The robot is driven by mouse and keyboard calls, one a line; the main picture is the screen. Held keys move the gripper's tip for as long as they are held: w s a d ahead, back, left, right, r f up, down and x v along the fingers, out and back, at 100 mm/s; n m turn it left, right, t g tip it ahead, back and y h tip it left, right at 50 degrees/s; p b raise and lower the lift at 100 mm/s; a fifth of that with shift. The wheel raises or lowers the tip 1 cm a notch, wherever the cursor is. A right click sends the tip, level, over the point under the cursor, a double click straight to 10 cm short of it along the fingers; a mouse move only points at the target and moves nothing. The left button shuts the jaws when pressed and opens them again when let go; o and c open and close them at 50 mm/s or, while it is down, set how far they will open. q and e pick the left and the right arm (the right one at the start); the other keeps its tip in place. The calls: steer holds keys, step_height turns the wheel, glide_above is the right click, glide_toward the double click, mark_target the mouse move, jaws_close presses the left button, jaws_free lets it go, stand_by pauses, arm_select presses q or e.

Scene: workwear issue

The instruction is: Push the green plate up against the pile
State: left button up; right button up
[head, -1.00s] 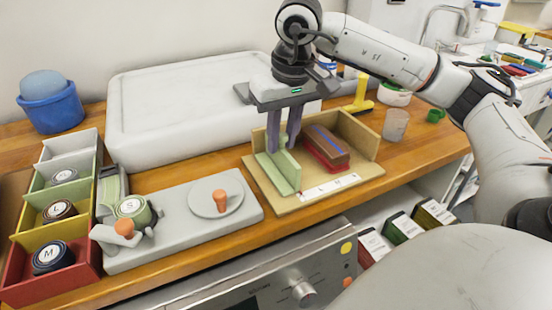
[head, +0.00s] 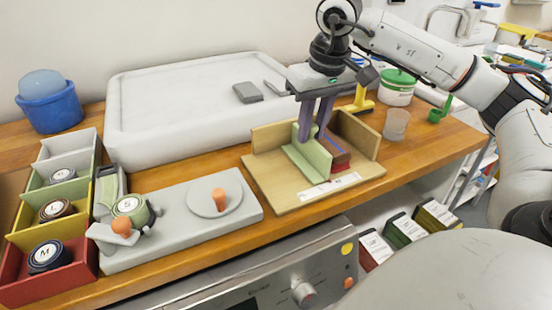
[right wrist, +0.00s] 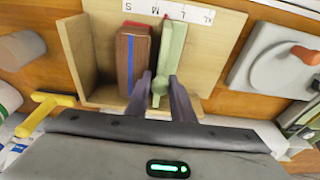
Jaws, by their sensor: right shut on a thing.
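The green plate (head: 308,158) stands upright on a wooden tray (head: 272,190) with raised walls at its back and right. My right gripper (head: 314,128) is shut on the plate from above; in the right wrist view its fingers (right wrist: 160,90) are either side of the plate's rounded grip. The pile (head: 338,155), brown with a blue stripe on top and red below, lies just right of the plate. In the right wrist view the pile (right wrist: 133,55) is close beside the plate (right wrist: 173,48), with a narrow gap at its far end. Contact at the near end is unclear. My left gripper is not in view.
A label strip (head: 330,186) with size letters lies along the tray's front. A grey board (head: 175,235) with an orange knob is left of the tray. A yellow-handled tool (head: 360,100) and a clear cup (head: 396,124) stand behind and right.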

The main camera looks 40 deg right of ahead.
steer(key=shift+s+d, duration=0.35)
steer(key=shift+d, duration=0.65)
steer(key=shift+s+d, duration=0.3)
steer(key=shift+d, duration=0.75)
steer(key=shift+s+d, duration=0.35)
steer(key=shift+d, duration=0.65)
steer(key=o, duration=0.6)
steer(key=shift+d, duration=0.1)
steer(key=p+v, duration=0.3)
steer(key=shift+w+r, duration=0.25)
steer(key=shift+r, duration=0.1)
steer(key=shift+r+p, duration=0.35)
steer(key=shift+r, duration=0.05)
steer(key=shift+r+p, duration=0.45)
steer(key=p+v, duration=0.2)
steer(key=shift+w+d+r+p, duration=0.1)
steer(key=shift+w+r+p, duration=0.15)
steer(key=shift+r+p, duration=0.1)
